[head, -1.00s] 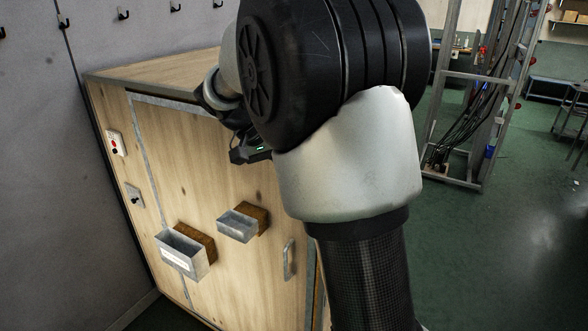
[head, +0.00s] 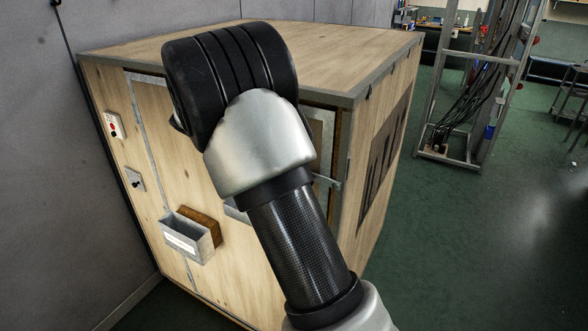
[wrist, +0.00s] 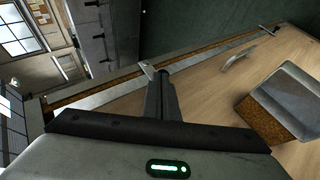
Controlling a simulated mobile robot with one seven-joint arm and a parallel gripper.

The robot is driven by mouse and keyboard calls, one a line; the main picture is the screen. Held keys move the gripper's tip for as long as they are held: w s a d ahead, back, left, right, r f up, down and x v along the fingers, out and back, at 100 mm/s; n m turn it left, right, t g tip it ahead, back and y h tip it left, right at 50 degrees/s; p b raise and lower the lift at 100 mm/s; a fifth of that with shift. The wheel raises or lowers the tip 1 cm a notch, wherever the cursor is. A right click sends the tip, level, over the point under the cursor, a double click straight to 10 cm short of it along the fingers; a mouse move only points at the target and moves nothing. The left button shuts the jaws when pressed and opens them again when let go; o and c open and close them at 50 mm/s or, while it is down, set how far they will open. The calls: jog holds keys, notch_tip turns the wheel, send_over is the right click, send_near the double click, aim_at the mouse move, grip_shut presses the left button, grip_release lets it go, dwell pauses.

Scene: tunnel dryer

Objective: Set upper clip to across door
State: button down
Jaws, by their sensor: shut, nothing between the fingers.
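The dryer door (wrist: 205,80) is a pale wood panel; in the head view its left part (head: 150,190) shows beside my arm. In the wrist view a small metal clip (wrist: 148,70) sits at the door's edge beside the tip of my gripper (wrist: 160,78); whether they touch is unclear. It appears to be the upper clip, and a finger partly hides it. A grey bar (head: 329,182) at the door's right edge in the head view may be this clip. My gripper is shut and empty; my arm hides it in the head view.
Another clip (wrist: 268,30) lies farther along the edge. A door handle (wrist: 240,60) and a metal box on a brown block (wrist: 285,100) stick out from the door. Open green floor (head: 450,250) lies right of the dryer.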

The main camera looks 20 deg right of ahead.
jog(key=shift+f, duration=0.3)
dwell(0.4)
